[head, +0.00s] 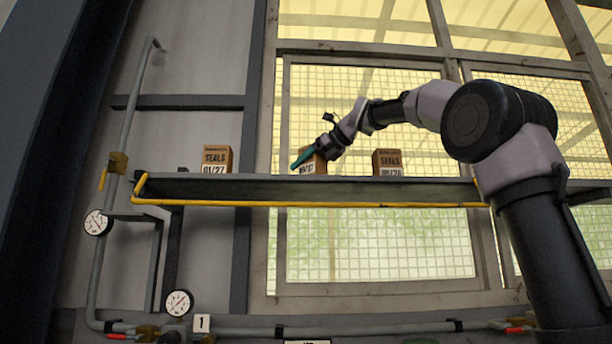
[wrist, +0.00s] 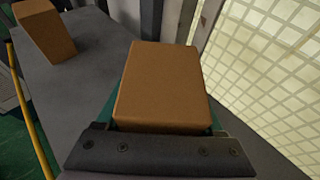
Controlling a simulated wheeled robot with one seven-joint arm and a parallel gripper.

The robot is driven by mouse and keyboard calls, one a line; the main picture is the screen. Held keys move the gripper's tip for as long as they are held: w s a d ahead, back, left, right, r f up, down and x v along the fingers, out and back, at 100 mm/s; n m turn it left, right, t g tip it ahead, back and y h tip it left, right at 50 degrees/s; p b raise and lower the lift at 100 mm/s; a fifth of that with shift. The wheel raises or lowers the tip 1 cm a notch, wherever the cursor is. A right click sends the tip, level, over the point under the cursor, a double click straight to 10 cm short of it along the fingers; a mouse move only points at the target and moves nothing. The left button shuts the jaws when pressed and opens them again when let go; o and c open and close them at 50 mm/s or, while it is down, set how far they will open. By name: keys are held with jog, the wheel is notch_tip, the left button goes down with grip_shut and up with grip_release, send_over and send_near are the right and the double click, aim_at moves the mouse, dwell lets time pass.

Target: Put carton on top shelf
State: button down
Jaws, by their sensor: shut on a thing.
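A brown carton (head: 317,165) stands at the middle of the long grey shelf (head: 240,189) in the head view. My gripper (head: 303,158) is at this carton, with a teal finger along its near left side. In the wrist view the same carton (wrist: 163,85) sits between the teal fingers, and my gripper (wrist: 160,125) is shut on it. The carton appears to be at shelf height; I cannot tell whether its bottom touches the shelf. Its printed label is partly hidden by the finger.
Another carton marked SEALS 01/27 (head: 216,159) stands to the left and one more SEALS carton (head: 387,162) to the right. A yellow rail (head: 300,205) runs along the shelf's front edge. A mesh window (head: 380,110) is behind. Pipes and gauges (head: 97,222) are at left.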

aim_at(322, 161)
jog(key=shift+f, duration=1.2)
grip_release()
jog(key=shift+f, duration=0.15)
jog(key=shift+s+d+r, duration=0.15)
jog(key=shift+r, duration=0.1)
jog(key=v, duration=1.1)
jog(key=shift+s+d+r, duration=0.1)
jog(key=shift+s+d, duration=0.1)
jog(key=shift+s, duration=0.05)
